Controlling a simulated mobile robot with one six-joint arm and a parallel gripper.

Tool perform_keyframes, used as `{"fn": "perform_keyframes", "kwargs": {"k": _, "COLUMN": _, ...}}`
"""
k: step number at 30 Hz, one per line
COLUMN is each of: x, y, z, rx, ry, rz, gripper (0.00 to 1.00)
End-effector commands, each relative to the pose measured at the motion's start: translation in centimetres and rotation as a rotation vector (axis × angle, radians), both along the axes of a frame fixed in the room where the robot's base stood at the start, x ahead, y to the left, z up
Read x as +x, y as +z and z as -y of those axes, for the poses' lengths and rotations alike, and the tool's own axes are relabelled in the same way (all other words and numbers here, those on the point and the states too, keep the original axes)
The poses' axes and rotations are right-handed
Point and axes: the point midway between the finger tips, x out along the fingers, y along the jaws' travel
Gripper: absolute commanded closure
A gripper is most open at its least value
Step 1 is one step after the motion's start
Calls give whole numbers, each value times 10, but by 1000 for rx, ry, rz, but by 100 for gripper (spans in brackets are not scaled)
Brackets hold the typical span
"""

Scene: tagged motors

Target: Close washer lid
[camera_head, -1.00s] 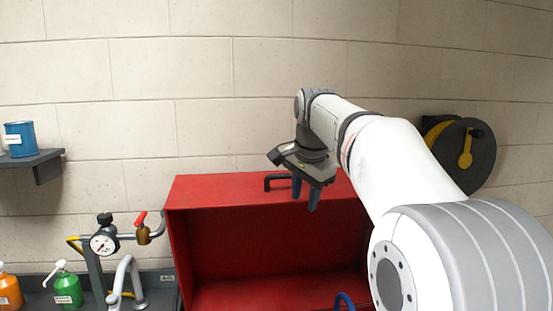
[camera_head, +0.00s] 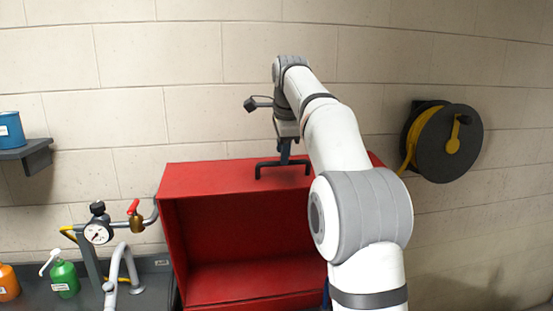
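The red washer lid (camera_head: 205,181) is raised and looks like an open-fronted box, with its hollow inside facing me. My arm hides the lid's right side and the washer's lower right.
A pressure gauge (camera_head: 98,231), a red-handled valve (camera_head: 136,217) and a grey curved pipe (camera_head: 121,262) stand left of the lid. A green bottle (camera_head: 64,279) is further left. A wall shelf (camera_head: 27,153) is at far left, a hose reel (camera_head: 444,143) at right.

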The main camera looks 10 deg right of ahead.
Motion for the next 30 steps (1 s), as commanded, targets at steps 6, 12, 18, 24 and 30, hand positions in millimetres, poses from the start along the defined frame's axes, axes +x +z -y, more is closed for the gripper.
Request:
{"fn": "perform_keyframes", "kwargs": {"k": 6, "x": 7, "y": -19, "z": 0, "rx": 0, "ry": 0, "rz": -1, "gripper": 64}}
{"fn": "perform_keyframes", "kwargs": {"k": 12, "x": 8, "y": -21, "z": 1, "rx": 0, "ry": 0, "rz": 1, "gripper": 64}}
{"fn": "perform_keyframes", "kwargs": {"k": 18, "x": 8, "y": -21, "z": 1, "rx": 0, "ry": 0, "rz": 1, "gripper": 73}}
{"fn": "perform_keyframes", "kwargs": {"k": 24, "x": 8, "y": -21, "z": 1, "rx": -1, "ry": -1, "rz": 0, "gripper": 89}}
{"fn": "perform_keyframes", "kwargs": {"k": 30, "x": 8, "y": -21, "z": 1, "rx": -1, "ry": -1, "rz": 0, "gripper": 100}}
